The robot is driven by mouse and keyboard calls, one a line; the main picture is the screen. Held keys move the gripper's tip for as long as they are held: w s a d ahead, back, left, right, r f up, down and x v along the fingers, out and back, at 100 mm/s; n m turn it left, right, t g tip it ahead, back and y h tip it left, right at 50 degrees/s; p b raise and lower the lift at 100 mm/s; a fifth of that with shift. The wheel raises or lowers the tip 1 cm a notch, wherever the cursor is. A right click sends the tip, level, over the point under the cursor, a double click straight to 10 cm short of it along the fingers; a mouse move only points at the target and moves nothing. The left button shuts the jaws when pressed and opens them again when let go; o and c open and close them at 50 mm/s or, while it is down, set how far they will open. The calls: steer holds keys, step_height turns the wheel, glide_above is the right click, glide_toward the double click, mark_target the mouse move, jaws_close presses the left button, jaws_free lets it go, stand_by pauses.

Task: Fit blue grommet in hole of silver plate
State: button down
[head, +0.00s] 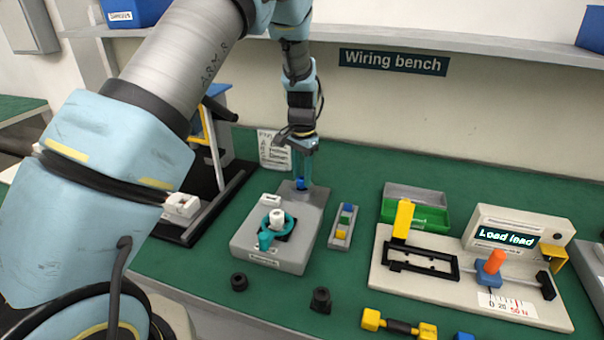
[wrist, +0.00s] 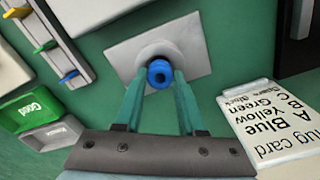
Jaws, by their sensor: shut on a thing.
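My gripper (head: 302,172) points down at the back of the wiring bench, with its teal fingers shut on the blue grommet (head: 300,184). In the wrist view the blue grommet (wrist: 159,73) sits between the fingertips, its round end with a dark centre facing the camera. The silver plate (head: 314,196) lies directly below it, behind the grey fixture. In the wrist view the plate (wrist: 190,40) has a pale round collar (wrist: 150,54) around the grommet. The hole is hidden by the grommet and fingers. I cannot tell whether the grommet is above the hole or partly in it.
The grey fixture (head: 295,252) holds a white post and teal clamp in front. A rack (head: 340,238) with small coloured pieces stands right of it. A wiring card (wrist: 268,125) is near my gripper. Green and grey bins and a load tester (head: 430,286) stand farther right.

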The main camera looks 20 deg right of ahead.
steer(key=shift+f+b, duration=0.3)
steer(key=shift+f, duration=0.3)
steer(key=shift+c, duration=2.1)
jaws_free()
steer(key=shift+r, duration=0.1)
step_height(320, 180, up, 11)
steer(key=b, duration=0.2)
steer(key=shift+f+b, duration=0.2)
steer(key=shift+b, duration=0.1)
